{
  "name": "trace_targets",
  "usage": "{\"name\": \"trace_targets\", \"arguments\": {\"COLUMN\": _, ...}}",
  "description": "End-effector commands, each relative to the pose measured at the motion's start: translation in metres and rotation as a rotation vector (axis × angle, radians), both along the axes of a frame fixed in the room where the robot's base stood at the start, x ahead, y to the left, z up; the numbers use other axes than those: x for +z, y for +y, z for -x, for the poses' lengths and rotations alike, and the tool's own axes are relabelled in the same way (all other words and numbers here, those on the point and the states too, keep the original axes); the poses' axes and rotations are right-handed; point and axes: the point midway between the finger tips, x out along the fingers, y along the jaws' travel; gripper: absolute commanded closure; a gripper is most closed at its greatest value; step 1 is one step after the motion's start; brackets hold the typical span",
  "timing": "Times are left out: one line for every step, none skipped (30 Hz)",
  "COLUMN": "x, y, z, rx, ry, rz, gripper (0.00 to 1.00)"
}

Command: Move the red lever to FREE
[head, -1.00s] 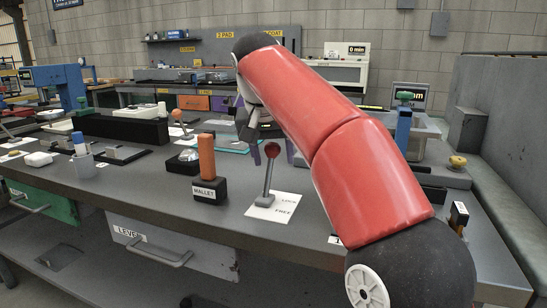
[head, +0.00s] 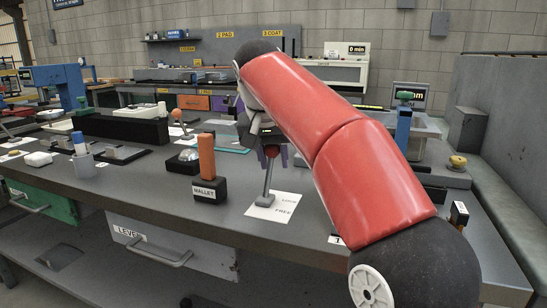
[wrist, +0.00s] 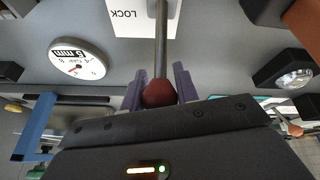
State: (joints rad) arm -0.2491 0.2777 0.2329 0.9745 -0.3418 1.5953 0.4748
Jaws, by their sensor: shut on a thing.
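The red lever (head: 269,172) stands on a white card (head: 278,206) with LOCK and FREE printed on it, FREE nearer the front. Its grey rod is close to upright, with a slight lean. In the wrist view its red ball knob (wrist: 159,93) sits between the two purple fingers of my gripper (wrist: 158,88). My gripper is shut on the knob. In the head view the knob is partly hidden by my gripper. The wrist view shows the word LOCK on the card, while FREE is not visible there.
A MALLET block (head: 209,190) with an orange handle stands left of the card. A domed silver button (head: 188,155) is behind it. A round 5 mm gauge (wrist: 78,59) shows in the wrist view. The bench top in front of the card is clear.

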Motion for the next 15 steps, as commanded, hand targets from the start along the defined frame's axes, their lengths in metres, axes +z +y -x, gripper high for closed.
{"name": "trace_targets", "arguments": {"x": 0.0, "y": 0.0, "z": 0.0, "rx": 0.001, "ry": -0.004, "rz": 0.001, "gripper": 1.0}}
{"name": "trace_targets", "arguments": {"x": 0.0, "y": 0.0, "z": 0.001, "rx": 0.001, "ry": -0.007, "rz": 0.002, "gripper": 1.0}}
{"name": "trace_targets", "arguments": {"x": 0.0, "y": 0.001, "z": 0.001, "rx": 0.001, "ry": -0.014, "rz": 0.004, "gripper": 1.0}}
{"name": "trace_targets", "arguments": {"x": 0.0, "y": 0.001, "z": 0.002, "rx": 0.001, "ry": -0.02, "rz": 0.006, "gripper": 1.0}}
{"name": "trace_targets", "arguments": {"x": 0.0, "y": 0.001, "z": 0.003, "rx": 0.002, "ry": -0.026, "rz": 0.009, "gripper": 1.0}}
{"name": "trace_targets", "arguments": {"x": 0.0, "y": 0.002, "z": 0.004, "rx": 0.003, "ry": -0.038, "rz": 0.013, "gripper": 1.0}}
{"name": "trace_targets", "arguments": {"x": 0.0, "y": 0.002, "z": 0.005, "rx": 0.004, "ry": -0.05, "rz": 0.017, "gripper": 1.0}}
{"name": "trace_targets", "arguments": {"x": 0.001, "y": 0.003, "z": 0.006, "rx": 0.004, "ry": -0.062, "rz": 0.022, "gripper": 1.0}}
{"name": "trace_targets", "arguments": {"x": 0.001, "y": 0.003, "z": 0.008, "rx": 0.003, "ry": -0.082, "rz": 0.028, "gripper": 1.0}}
{"name": "trace_targets", "arguments": {"x": 0.002, "y": 0.004, "z": 0.009, "rx": 0.004, "ry": -0.098, "rz": 0.034, "gripper": 1.0}}
{"name": "trace_targets", "arguments": {"x": 0.002, "y": 0.005, "z": 0.01, "rx": 0.005, "ry": -0.117, "rz": 0.041, "gripper": 1.0}}
{"name": "trace_targets", "arguments": {"x": 0.002, "y": 0.005, "z": 0.013, "rx": 0.005, "ry": -0.142, "rz": 0.05, "gripper": 1.0}}
{"name": "trace_targets", "arguments": {"x": 0.003, "y": 0.006, "z": 0.014, "rx": 0.006, "ry": -0.165, "rz": 0.057, "gripper": 1.0}}
{"name": "trace_targets", "arguments": {"x": 0.003, "y": 0.007, "z": 0.016, "rx": 0.006, "ry": -0.187, "rz": 0.066, "gripper": 1.0}}
{"name": "trace_targets", "arguments": {"x": 0.004, "y": 0.008, "z": 0.019, "rx": 0.006, "ry": -0.218, "rz": 0.077, "gripper": 1.0}}
